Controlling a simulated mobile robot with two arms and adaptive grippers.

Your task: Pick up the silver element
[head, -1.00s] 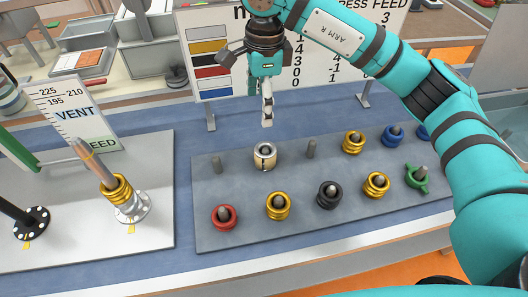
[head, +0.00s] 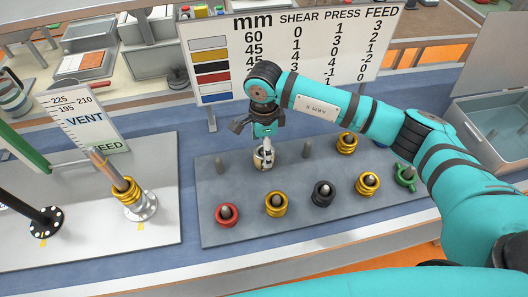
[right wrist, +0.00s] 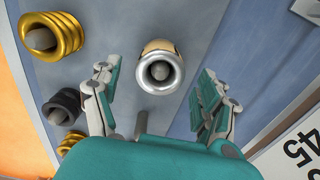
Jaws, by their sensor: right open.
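In the right wrist view my right gripper (right wrist: 155,78) is open, with one finger on each side of the element and a visible gap to both. My left gripper is not in view.
Around it stand a bare peg (head: 220,164), a red ring (head: 227,216), gold rings (head: 275,205), a black ring (head: 322,194) and a green winged piece (head: 405,176). A sign board (head: 330,50) stands behind. A white board (head: 90,250) with upright rods is at left.

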